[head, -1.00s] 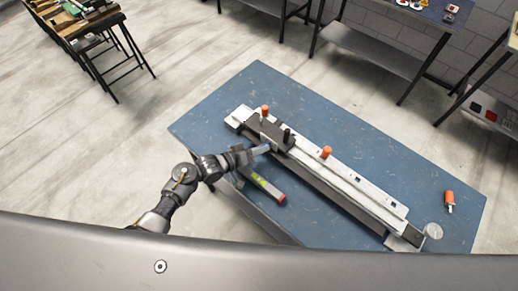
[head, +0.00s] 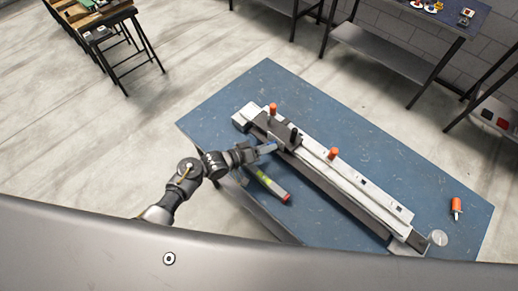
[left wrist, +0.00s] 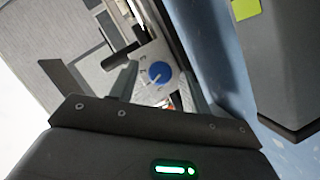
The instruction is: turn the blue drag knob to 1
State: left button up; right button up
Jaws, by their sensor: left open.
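The blue knob (left wrist: 159,72) is a round dial on a pale plate with small marks around it. A white line on its face points toward the lower left in the left wrist view; the marks are too small to read surely. My left gripper (head: 268,148) is open beside the near side of the carriage (head: 270,128) on the long rail fixture (head: 345,187). In the left wrist view its fingers (left wrist: 158,92) show either side of the knob, with no clear contact. I cannot make out the knob in the head view. My right gripper is out of view.
The fixture lies across a blue table (head: 230,95) and carries orange handles (head: 333,154) and a black one. A level-like bar (head: 270,185) with a red end lies just below my left gripper. An orange-handled tool (head: 456,206) and a clear disc (head: 438,238) are at the right.

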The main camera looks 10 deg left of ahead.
pick_arm(q)
jog(key=b+v, duration=0.1)
jog(key=v, duration=0.9)
jog(key=shift+s+a+b, duration=0.15)
jog(key=shift+a+b, duration=0.1)
jog(key=shift+b, duration=0.1)
